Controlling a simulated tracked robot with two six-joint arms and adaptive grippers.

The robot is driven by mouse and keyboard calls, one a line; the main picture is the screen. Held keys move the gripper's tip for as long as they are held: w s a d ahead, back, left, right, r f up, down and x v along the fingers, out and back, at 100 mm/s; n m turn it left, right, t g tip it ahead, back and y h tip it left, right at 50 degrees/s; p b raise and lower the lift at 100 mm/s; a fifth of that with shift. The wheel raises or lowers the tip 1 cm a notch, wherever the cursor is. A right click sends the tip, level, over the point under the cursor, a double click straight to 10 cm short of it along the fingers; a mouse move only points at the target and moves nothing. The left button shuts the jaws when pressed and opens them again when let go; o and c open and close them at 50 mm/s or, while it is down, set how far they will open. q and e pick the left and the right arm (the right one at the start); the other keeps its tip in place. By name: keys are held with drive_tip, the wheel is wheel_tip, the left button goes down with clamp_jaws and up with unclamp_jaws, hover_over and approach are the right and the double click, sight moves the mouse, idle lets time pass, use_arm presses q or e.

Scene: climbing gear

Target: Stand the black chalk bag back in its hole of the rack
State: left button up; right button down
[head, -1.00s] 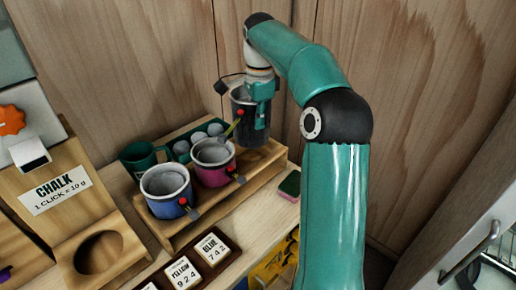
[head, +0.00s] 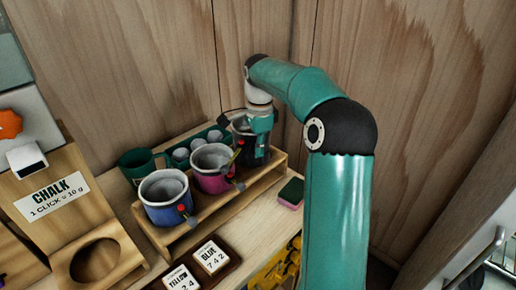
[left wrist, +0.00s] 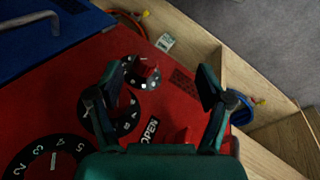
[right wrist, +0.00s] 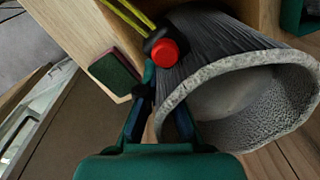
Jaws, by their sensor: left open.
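The black chalk bag (head: 246,150) is at the right end of the wooden rack (head: 208,214) in the head view, looking upright with its lower part behind the front rail. Whether its base is fully seated is hidden. My right gripper (head: 262,120) is at its rim. In the right wrist view my right gripper (right wrist: 160,115) has its fingers on either side of the wall of the black bag (right wrist: 215,60), gripping it; a red toggle shows beside it. My left gripper (left wrist: 160,85) is open and empty above a red panel, outside the head view.
The blue bag (head: 165,215) and magenta bag (head: 208,184) stand in the rack to the left. Behind them are a green mug (head: 140,165) and a green tray of chalk balls (head: 198,146). A green-and-pink sponge (head: 291,192) lies right of the rack. A wooden wall is close behind.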

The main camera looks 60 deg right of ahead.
drive_tip(key=shift+f, duration=0.5)
drive_tip(key=c, duration=1.3)
unclamp_jaws()
drive_tip(key=shift+r, duration=0.2)
drive_tip(key=shift+r, duration=0.35)
drive_tip(key=r+p, duration=0.1)
drive_tip(key=r, duration=0.5)
drive_tip(key=r+p, duration=0.1)
drive_tip(key=r, duration=0.5)
drive_tip(key=shift+s+a+r, duration=0.1)
drive_tip(key=shift+s+a, duration=0.05)
drive_tip(key=shift+s, duration=0.05)
